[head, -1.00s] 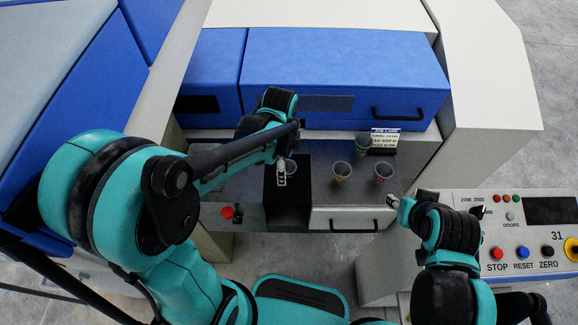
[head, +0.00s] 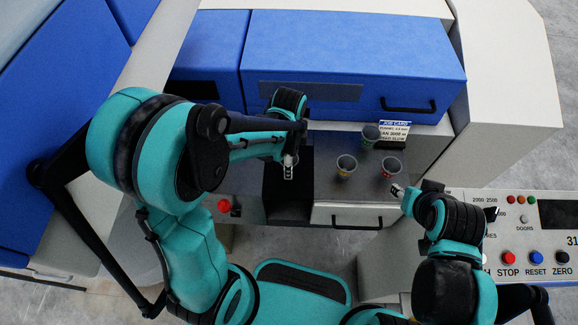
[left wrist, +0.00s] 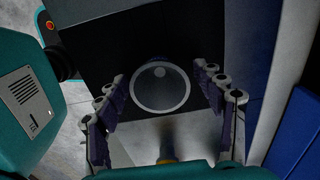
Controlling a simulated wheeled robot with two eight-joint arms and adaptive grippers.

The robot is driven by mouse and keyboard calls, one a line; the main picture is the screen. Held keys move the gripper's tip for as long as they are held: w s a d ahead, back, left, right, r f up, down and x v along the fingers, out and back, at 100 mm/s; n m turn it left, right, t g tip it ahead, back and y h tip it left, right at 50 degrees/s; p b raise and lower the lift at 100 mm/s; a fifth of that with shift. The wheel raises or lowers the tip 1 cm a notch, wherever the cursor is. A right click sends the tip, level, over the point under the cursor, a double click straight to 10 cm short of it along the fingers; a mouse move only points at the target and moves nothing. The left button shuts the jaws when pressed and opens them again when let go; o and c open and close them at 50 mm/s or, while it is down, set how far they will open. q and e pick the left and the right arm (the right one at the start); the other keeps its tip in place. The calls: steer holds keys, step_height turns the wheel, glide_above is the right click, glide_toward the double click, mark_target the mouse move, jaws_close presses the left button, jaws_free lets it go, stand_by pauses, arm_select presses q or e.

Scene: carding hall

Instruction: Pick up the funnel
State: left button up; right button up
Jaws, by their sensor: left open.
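Three funnels stand on the dark worktop in the head view: one with a green mark (head: 371,137) at the back, one with a yellow mark (head: 346,166) in front, and one with a red mark (head: 391,168) to the right. In the left wrist view another round grey funnel (left wrist: 160,85), seen from above, stands on a dark surface. My left gripper (head: 289,169) is open above it, with fingers on either side in the left wrist view (left wrist: 166,92); contact is not visible. In the head view my gripper hides this funnel. My right gripper (head: 397,191) is right of the funnels; its jaws are too small to judge.
A job card (head: 394,133) stands behind the funnels. Blue machine covers (head: 350,60) rise at the back. A white drawer (head: 352,215) is below the worktop, and a control panel (head: 520,235) with buttons is at the right.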

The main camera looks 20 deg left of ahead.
arm_select(q)
steer(key=shift+f, duration=0.1)
steer(key=c, duration=1.3)
steer(key=shift+c, duration=0.2)
